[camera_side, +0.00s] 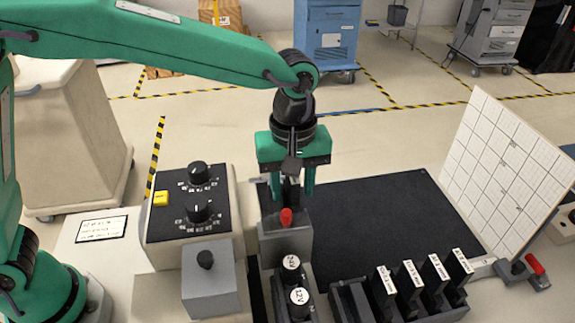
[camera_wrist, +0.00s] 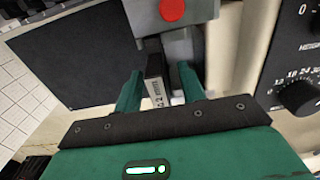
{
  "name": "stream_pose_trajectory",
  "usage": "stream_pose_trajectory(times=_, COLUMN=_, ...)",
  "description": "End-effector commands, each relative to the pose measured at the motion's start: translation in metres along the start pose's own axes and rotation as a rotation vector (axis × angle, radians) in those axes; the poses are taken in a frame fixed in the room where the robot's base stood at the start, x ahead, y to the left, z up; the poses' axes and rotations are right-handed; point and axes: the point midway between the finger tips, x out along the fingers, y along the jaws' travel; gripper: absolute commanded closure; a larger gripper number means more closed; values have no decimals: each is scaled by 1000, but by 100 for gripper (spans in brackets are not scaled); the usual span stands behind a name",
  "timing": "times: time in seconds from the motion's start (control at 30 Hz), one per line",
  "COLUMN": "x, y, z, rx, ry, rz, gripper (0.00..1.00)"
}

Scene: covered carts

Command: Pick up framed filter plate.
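A thin dark plate with a white label on its edge (camera_wrist: 158,88), seemingly a framed filter plate, stands upright at the grey block with a red knob (camera_side: 285,240). My gripper (camera_side: 293,190) points down over that block, its two green fingers spread on either side of the plate. In the wrist view the gripper (camera_wrist: 160,92) shows small gaps between fingers and plate, so it looks open. The plate's lower part is hidden. Several similar dark plates with white labels (camera_side: 412,278) stand in a black rack (camera_side: 440,312) at the lower right.
A control box with black dials (camera_side: 190,212) and a grey box with a black knob (camera_side: 211,280) stand left of the block. Two capped cylinders (camera_side: 300,300) stand in front. A black mat (camera_side: 375,215) is clear to the right, before a white gridded panel (camera_side: 505,165).

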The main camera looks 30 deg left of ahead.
Motion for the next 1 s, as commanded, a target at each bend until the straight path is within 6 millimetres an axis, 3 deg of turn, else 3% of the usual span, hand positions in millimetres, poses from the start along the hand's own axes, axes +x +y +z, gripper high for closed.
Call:
stream_pose_trajectory(times=0.17, x=9, y=0, z=0, rx=0, ry=0, rz=0, gripper=60)
stream_pose_trajectory(times=0.63, x=9, y=0, z=0, rx=0, ry=0, rz=1, gripper=60)
stream_pose_trajectory(times=0.83, x=9, y=0, z=0, rx=0, ry=0, rz=1, gripper=99)
stream_pose_trajectory(times=1.0, x=8, y=0, z=0, rx=0, ry=0, rz=1, gripper=100)
